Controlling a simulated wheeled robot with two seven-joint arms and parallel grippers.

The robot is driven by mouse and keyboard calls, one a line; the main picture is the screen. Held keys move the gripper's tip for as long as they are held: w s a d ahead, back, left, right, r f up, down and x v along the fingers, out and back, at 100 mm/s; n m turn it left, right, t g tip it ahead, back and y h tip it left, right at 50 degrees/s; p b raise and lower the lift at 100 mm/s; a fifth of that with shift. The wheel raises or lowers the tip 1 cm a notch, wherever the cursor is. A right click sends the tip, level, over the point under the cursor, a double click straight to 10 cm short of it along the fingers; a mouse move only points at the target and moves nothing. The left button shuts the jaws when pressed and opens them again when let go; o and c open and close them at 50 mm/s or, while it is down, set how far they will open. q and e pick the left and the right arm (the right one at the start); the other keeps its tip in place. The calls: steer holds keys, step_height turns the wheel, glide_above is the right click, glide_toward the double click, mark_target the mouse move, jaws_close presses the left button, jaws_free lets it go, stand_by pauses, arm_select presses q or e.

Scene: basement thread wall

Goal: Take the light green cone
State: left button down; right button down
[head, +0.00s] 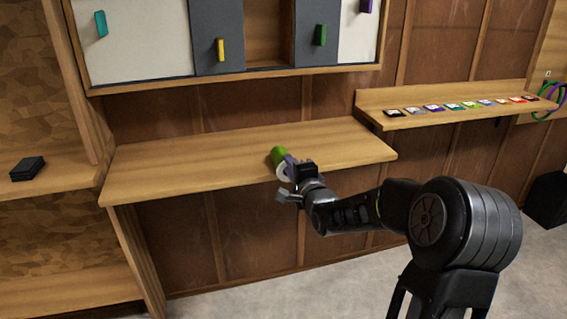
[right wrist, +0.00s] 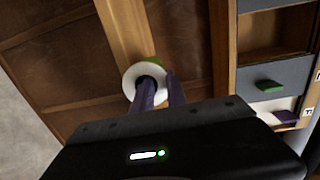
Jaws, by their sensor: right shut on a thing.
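The light green cone (head: 277,155) is at the front of the wooden shelf in the head view, with a white ring-shaped end toward my right gripper (head: 287,170). In the right wrist view the white end (right wrist: 131,76) faces the camera, with a dark hole and a little green (right wrist: 155,61) behind it. The purple fingers of my right gripper (right wrist: 160,92) are shut on the cone, one finger at the hole and one beside the rim. Whether the cone touches the shelf is hard to tell. My left gripper is not in view.
The wooden shelf (head: 190,165) is otherwise bare. Above it hangs a cabinet with sliding panels (head: 140,45) and coloured handles. A narrow ledge (head: 455,110) at the right holds several coloured cards. A black box (head: 27,168) lies on the left shelf.

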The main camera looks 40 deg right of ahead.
steer(key=shift+r, duration=0.1)
step_height(320, 180, up, 10)
steer(key=shift+p, duration=0.4)
